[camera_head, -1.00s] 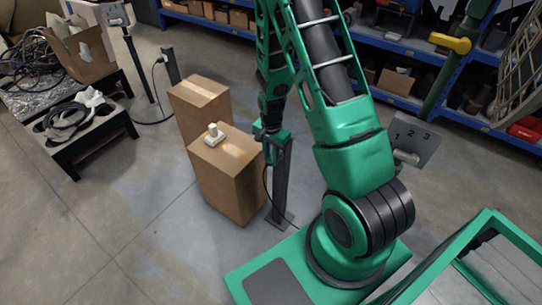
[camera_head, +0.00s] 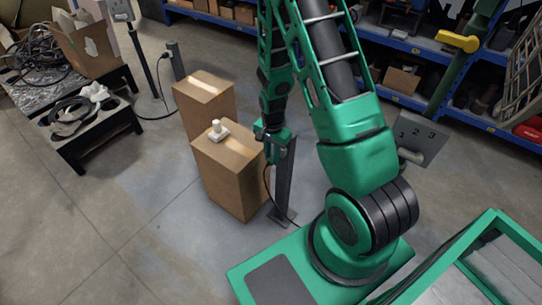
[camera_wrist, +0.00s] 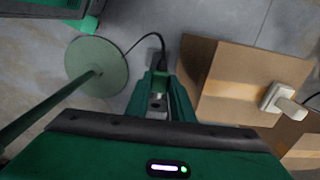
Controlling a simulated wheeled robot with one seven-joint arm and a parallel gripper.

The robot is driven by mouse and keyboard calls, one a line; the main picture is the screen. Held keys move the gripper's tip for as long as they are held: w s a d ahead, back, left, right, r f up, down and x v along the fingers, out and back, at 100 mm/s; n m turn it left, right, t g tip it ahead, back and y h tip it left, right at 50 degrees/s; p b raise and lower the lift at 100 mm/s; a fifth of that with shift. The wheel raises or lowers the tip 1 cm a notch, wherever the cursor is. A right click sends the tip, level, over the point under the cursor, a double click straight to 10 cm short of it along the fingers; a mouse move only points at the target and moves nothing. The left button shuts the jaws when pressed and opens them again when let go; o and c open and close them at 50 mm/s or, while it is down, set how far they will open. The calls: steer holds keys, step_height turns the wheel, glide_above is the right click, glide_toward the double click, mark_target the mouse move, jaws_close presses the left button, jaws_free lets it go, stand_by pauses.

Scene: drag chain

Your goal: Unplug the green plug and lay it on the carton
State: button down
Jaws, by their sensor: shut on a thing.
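My gripper (camera_head: 271,137) is at the head of a dark upright post (camera_head: 285,178), just right of the front carton. The wrist view shows my gripper (camera_wrist: 158,92) with its fingers close together around a small dark piece. A black cable (camera_wrist: 128,46) runs from its far side; in the head view it hangs beside the post to the floor. The piece is mostly hidden and I cannot make out its green colour, nor whether it is still in a socket. The brown front carton (camera_head: 238,180) stands upright and also shows in the wrist view (camera_wrist: 232,80).
A white fitting (camera_head: 218,131) sits on the front carton, with bare top around it. Another carton (camera_head: 205,110) stands behind it. A black table (camera_head: 98,135) with cable is at left. A panel marked 1 2 3 (camera_head: 423,138) stands at right. Floor at front left is clear.

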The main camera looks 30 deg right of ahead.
steer(key=shift+a, duration=0.15)
steer(key=shift+s+a, duration=0.3)
steer(key=shift+a, duration=0.4)
steer(key=shift+s+a, duration=0.35)
steer(key=shift+a, duration=0.4)
steer(key=shift+s+a, duration=0.3)
steer(key=shift+a, duration=0.4)
steer(key=w+a+r+n, duration=0.1)
steer(key=w+r+n, duration=0.8)
steer(key=n, duration=0.4)
steer(key=shift+w+a+r+n, duration=0.25)
steer(key=shift+w+a+n, duration=0.05)
steer(key=shift+a, duration=0.1)
steer(key=shift+s, duration=0.1)
